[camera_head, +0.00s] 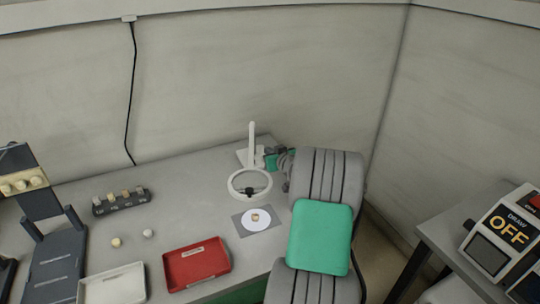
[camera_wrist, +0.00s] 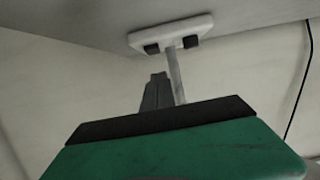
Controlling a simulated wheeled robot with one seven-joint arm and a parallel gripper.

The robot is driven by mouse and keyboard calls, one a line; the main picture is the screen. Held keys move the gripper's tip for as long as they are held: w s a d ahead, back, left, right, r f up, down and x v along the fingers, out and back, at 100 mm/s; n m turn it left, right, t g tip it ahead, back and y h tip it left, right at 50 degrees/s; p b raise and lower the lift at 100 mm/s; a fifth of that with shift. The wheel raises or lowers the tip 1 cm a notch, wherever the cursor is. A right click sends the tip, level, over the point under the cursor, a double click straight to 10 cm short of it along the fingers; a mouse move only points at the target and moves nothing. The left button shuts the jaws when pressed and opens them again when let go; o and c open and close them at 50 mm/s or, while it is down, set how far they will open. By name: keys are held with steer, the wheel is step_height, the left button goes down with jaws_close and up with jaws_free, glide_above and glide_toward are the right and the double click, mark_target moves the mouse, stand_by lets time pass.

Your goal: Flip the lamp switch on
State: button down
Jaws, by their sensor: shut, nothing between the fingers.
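The white lamp stands at the back right of the table, with a flat base (camera_head: 244,158), an upright post (camera_head: 251,138) and a ring head (camera_head: 232,187). The wrist view looks upside down; in it the base (camera_wrist: 168,32) shows two small dark blocks, and I cannot tell which is the switch. I cannot tell whether the lamp is lit. My gripper (camera_head: 264,160) is just right of the base and close to it. In the wrist view my shut, empty fingers (camera_wrist: 157,76) point towards the base beside the post. Contact is not visible.
A grey mat with a white disc (camera_head: 262,226) and small tan piece lies below the ring. A red tray (camera_head: 196,265), white tray (camera_head: 112,285) and dark block of pegs (camera_head: 120,201) are at left. An OFF box (camera_head: 508,231) sits on the right table (camera_head: 462,227).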

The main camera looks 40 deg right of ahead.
steer(key=b+v, duration=0.1)
steer(key=v, duration=1)
steer(key=shift+f, duration=0.15)
